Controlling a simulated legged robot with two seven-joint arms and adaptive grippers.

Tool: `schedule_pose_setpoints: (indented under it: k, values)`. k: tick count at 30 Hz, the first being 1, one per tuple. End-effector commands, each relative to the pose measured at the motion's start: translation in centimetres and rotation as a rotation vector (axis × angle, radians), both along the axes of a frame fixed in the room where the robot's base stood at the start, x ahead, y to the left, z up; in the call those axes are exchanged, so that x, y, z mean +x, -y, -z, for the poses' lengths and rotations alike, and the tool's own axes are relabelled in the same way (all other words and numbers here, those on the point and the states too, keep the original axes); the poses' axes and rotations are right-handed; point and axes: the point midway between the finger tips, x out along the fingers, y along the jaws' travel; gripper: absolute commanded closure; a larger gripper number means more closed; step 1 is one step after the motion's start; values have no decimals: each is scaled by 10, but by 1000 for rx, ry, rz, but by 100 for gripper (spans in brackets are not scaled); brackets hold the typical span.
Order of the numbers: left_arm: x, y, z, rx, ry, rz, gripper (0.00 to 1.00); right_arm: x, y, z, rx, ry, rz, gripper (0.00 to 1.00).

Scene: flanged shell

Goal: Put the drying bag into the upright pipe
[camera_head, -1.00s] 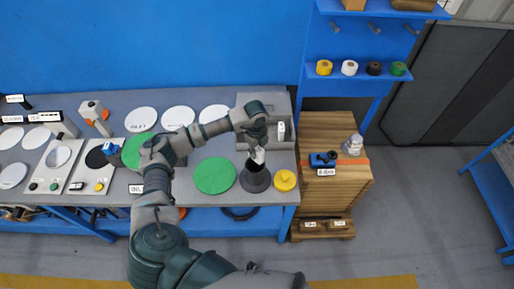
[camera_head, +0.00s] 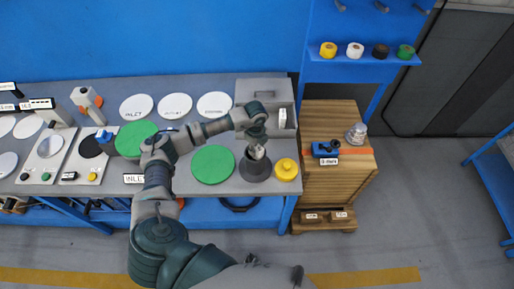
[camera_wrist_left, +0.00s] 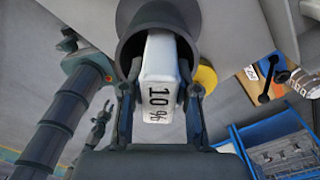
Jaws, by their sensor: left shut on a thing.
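The upright pipe (camera_head: 256,168) is a dark grey flanged cylinder standing near the front right of the grey workbench. My left gripper (camera_head: 257,143) is directly above its mouth. The white drying bag (camera_head: 258,153) is between its fingers, at the pipe's opening. In the left wrist view, my left gripper (camera_wrist_left: 160,100) is shut on the drying bag (camera_wrist_left: 158,75), marked "10 %". The bag's far end reaches inside the rim of the pipe (camera_wrist_left: 150,20). How deep it sits is hidden.
A yellow cap (camera_head: 286,169) stands close to the pipe's right, and a green disc (camera_head: 213,164) lies to its left. A grey tray (camera_head: 262,91) is behind. A wooden cabinet (camera_head: 335,150) with a blue tool stands right of the bench.

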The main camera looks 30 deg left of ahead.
Motion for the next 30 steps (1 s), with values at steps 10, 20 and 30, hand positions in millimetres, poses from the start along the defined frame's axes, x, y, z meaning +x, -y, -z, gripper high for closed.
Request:
schedule_pose_setpoints:
  k: [10, 20, 30]
  values:
    - [0, 0, -1, 2, 0, -1, 40, 1, 0, -1, 0, 1, 1, 60]
    - [1, 1, -11, 1, 2, -1, 40, 1, 2, 0, 0, 3, -1, 60]
    - [2, -1, -82, -1, 4, -1, 40, 0, 0, -1, -1, 2, 0, 60]
